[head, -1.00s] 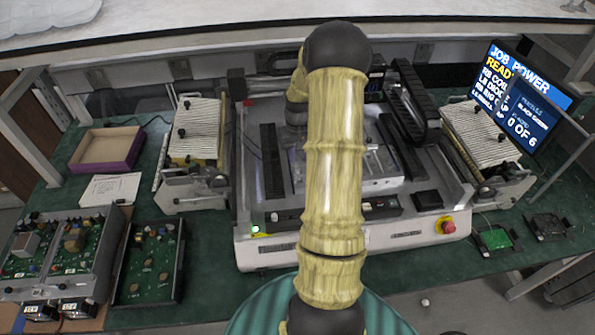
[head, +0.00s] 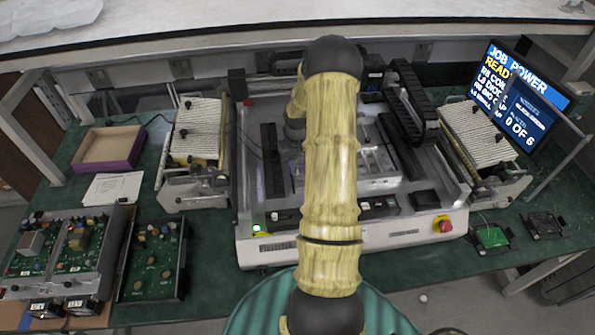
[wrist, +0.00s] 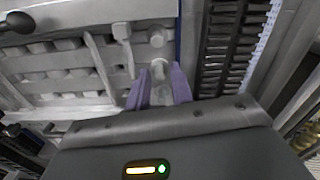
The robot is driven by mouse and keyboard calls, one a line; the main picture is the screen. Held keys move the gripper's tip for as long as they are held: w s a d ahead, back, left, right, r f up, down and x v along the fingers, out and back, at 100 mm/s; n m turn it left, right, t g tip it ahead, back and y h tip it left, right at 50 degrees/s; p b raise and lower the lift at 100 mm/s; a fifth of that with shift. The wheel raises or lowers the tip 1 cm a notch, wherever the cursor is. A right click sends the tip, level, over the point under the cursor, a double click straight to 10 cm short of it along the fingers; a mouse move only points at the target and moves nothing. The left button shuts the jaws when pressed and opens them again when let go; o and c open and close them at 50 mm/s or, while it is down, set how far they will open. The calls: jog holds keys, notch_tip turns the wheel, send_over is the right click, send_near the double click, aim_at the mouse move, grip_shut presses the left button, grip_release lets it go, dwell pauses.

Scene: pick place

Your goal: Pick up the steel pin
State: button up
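My gripper (wrist: 160,86) shows in the wrist view as two purple fingers. They stand apart, with a gap between them, pointing at a grey metal fixture (wrist: 70,72). A small pale grey, round-ended piece (wrist: 157,70), which may be the steel pin, shows between the fingertips. I cannot make out contact with either finger. Similar grey knobs and pegs sit close by, so I cannot be sure which one is the pin. In the head view my arm hides the gripper and this part of the machine.
The white machine (head: 285,250) stands mid-bench, with a black cable chain (head: 412,100) at its right; ribbed black track (wrist: 222,45) also shows beside the fingers. Ribbed feeders (head: 198,130) flank it. A tray (head: 108,148), circuit boards (head: 152,262) and a monitor (head: 520,95) stand around.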

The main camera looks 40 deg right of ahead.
aim_at(298, 168)
grip_shut()
notch_tip(298, 168, up, 10)
jog(key=b, duration=0.2)
dwell(0.5)
dwell(0.5)
